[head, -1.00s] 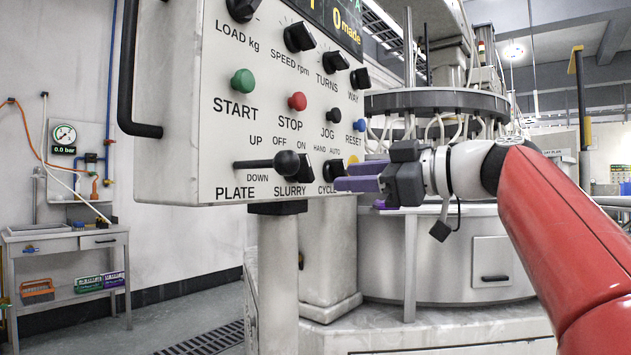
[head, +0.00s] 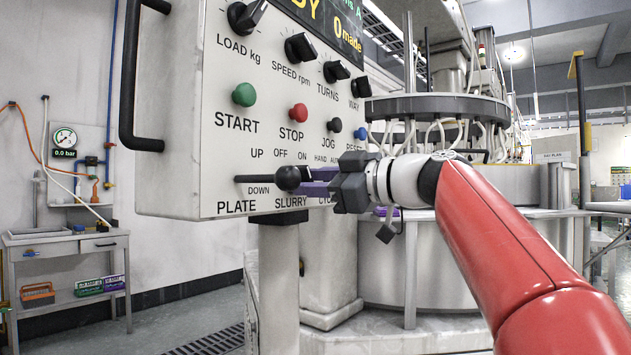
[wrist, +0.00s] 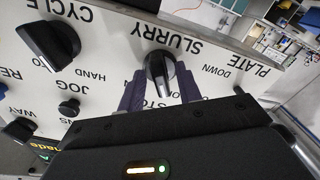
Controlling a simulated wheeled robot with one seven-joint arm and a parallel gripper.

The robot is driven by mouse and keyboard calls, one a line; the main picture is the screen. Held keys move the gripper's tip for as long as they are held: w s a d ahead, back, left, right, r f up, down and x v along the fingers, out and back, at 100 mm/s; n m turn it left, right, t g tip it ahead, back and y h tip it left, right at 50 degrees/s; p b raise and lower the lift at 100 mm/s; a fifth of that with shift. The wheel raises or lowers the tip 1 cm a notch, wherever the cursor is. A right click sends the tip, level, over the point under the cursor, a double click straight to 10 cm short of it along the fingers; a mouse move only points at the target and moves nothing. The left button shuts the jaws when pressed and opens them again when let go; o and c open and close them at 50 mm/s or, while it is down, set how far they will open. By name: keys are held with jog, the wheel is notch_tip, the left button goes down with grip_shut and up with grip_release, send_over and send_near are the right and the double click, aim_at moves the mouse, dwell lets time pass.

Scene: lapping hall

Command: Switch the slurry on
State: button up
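The slurry knob (wrist: 160,68) is a black rotary knob beside the SLURRY label on the pale control panel (head: 215,110). In the wrist view, which shows the panel upside down, it sits between my two purple fingers. My gripper (wrist: 160,92) is open, one finger on each side of the knob. I cannot tell whether they touch it. In the head view my gripper (head: 312,183) reaches in from the right at the panel's lower edge. There the slurry knob is hidden behind the fingers and the plate lever's ball. Its OFF and ON labels show above; its setting is unclear.
The plate lever (head: 288,178), with a black ball end, sticks out just left of my fingers. The cycle knob (wrist: 48,44) is close on the other side. Green START (head: 244,95), red STOP (head: 298,113) and black JOG (head: 334,125) buttons sit above.

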grip_shut()
jog(key=shift+m, duration=0.4)
jog(key=m+p, duration=0.1)
jog(key=m, duration=1)
jog(key=shift+s, duration=0.1)
dwell(0.4)
jog(key=shift+f, duration=0.1)
jog(key=shift+o, duration=0.6)
grip_release()
